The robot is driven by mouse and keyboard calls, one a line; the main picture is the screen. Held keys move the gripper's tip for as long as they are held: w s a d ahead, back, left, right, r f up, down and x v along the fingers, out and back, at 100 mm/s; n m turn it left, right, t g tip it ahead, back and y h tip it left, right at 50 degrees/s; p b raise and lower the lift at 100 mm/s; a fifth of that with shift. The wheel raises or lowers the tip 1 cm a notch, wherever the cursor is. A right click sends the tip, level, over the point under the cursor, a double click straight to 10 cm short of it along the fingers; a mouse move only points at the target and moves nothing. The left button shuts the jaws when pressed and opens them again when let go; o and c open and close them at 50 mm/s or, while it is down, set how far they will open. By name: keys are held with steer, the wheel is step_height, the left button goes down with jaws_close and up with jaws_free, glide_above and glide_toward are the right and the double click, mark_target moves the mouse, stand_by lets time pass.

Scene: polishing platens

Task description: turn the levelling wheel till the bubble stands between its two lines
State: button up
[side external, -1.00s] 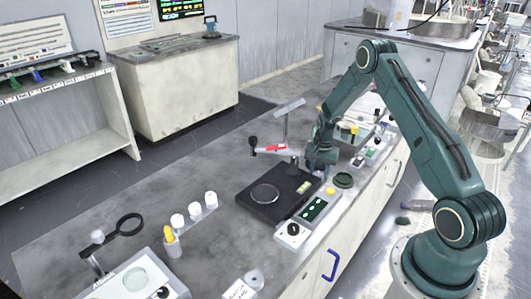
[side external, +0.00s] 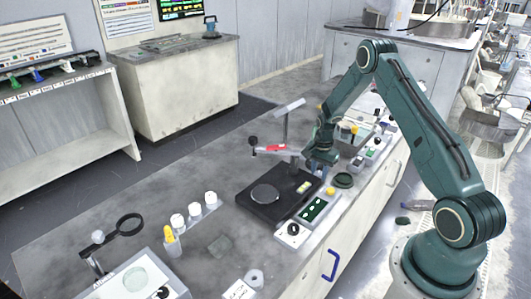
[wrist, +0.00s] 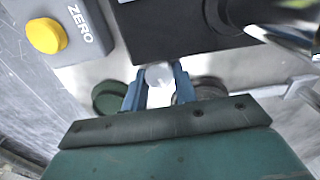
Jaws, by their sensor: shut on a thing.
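My gripper (side external: 320,168) points down at the back right corner of the black base plate (side external: 258,205). In the wrist view my gripper (wrist: 159,84) has its two blue fingers on either side of a pale round knob (wrist: 159,74), closed on it; this appears to be the levelling wheel. The side view hides the wheel behind the fingers. A small yellow-green vial (side external: 304,186), apparently the bubble level, lies on the plate's right part. Its bubble and lines are too small to read. The wrist view shows the black plate (wrist: 180,40) just beyond the fingers, without the vial.
A grey box with a yellow ZERO button (wrist: 46,36) and a dark green round piece (wrist: 110,97) stand close by. An arm with a red part (side external: 277,148) reaches over the plate. White-capped bottles (side external: 195,209) stand left.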

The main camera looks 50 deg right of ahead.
mark_target(319, 172)
stand_by(0.3)
steer(key=o, duration=0.7)
steer(key=shift+r, duration=0.1)
step_height(319, 172, up, 14)
steer(key=shift+f, duration=0.2)
stand_by(0.5)
